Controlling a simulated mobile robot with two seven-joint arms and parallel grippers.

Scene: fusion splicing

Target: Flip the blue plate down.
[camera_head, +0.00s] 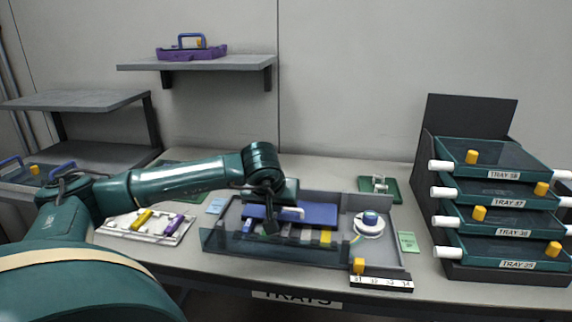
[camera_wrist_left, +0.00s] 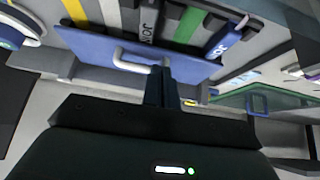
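The blue plate (camera_head: 318,212) is in the middle of the grey tray on the bench, raised behind a row of coloured strips. Its exact tilt is hard to tell. Its white handle (camera_head: 291,212) faces the front; plate (camera_wrist_left: 92,48) and handle (camera_wrist_left: 135,64) also show in the left wrist view. My left gripper (camera_head: 270,226) is at the plate, partly covering it. In the left wrist view its fingers (camera_wrist_left: 166,75) are close together at the handle's right end. I cannot tell whether the handle is between them. My right gripper is out of view.
The tray (camera_head: 382,254) has a clear front wall and holds a white spool (camera_head: 369,226) at right. A rack of labelled trays (camera_head: 500,220) stands at right, a white holder (camera_head: 150,228) at left. A shelf (camera_head: 200,63) hangs above. The bench right of the tray has some free room.

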